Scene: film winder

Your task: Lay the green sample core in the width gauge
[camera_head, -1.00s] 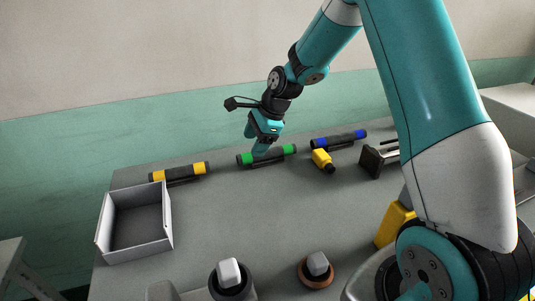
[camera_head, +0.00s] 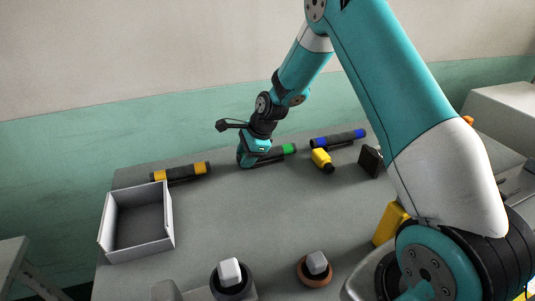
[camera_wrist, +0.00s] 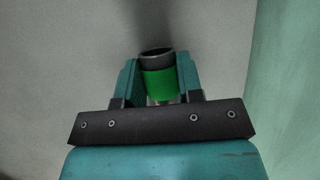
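The green sample core (camera_head: 283,150) is a dark tube with green bands. It lies on the grey bench near the back wall, and its left part is hidden by my gripper (camera_head: 248,160). In the wrist view the core's dark rim and green band (camera_wrist: 159,84) sit between the two fingers of my gripper (camera_wrist: 160,80). The fingers are close against both sides; whether they press on it is unclear. A dark, upright block-like fixture (camera_head: 371,161) stands at the right, partly behind my arm; it may be the width gauge, but I cannot tell.
A yellow-banded core (camera_head: 180,173) lies to the left and a blue-banded one (camera_head: 338,139) to the right. A small yellow bottle-like item (camera_head: 321,160) lies close by. An open grey box (camera_head: 168,225) stands at front left. The middle of the bench is clear.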

